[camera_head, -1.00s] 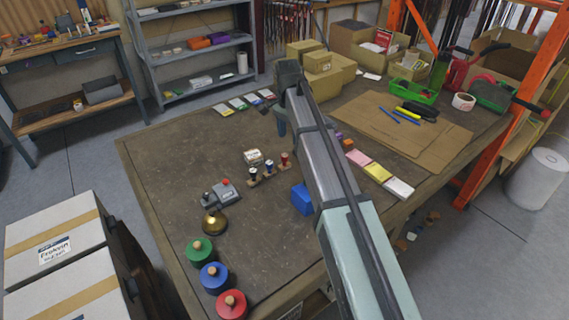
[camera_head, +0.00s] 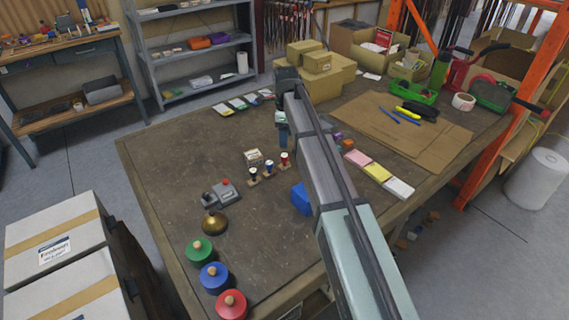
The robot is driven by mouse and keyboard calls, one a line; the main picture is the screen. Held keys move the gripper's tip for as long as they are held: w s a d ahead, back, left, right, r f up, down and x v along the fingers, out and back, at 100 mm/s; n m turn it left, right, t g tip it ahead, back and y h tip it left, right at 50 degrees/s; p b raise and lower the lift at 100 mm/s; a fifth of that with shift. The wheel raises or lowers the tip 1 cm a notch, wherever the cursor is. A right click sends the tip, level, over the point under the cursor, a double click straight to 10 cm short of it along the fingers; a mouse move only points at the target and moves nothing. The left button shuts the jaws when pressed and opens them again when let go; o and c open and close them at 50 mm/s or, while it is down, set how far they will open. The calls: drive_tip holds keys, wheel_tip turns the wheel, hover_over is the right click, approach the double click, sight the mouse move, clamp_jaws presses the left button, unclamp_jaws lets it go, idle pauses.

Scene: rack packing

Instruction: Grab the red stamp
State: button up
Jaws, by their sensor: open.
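The red stamp (camera_head: 285,159) stands upright at the right end of a short row of stamps on the workbench (camera_head: 170,150). A blue stamp (camera_head: 269,166) and a black stamp (camera_head: 253,173) stand beside it on the left, on small wooden holders. My gripper (camera_head: 283,142) hangs from the arm, fingers down, just behind and above the red stamp. It is open and appears empty, apart from the stamp. My arm crosses the bench to the right of the stamps and hides part of it.
A small whitish box (camera_head: 253,157) stands behind the stamps. A grey device (camera_head: 220,193), brass bell (camera_head: 214,222) and green, blue and red round pots lie front left. A blue block (camera_head: 301,199) sits beside my arm. Cardboard boxes (camera_head: 318,75) stand at the back.

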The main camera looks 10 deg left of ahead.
sight(284, 155)
drive_tip(key=shift+s+a+f, duration=0.1)
drive_tip(key=shift+f, duration=2.55)
drive_tip(key=shift+a+f, duration=0.1)
drive_tip(key=shift+f, duration=2.55)
drive_tip(key=shift+c, duration=0.3)
clamp_jaws()
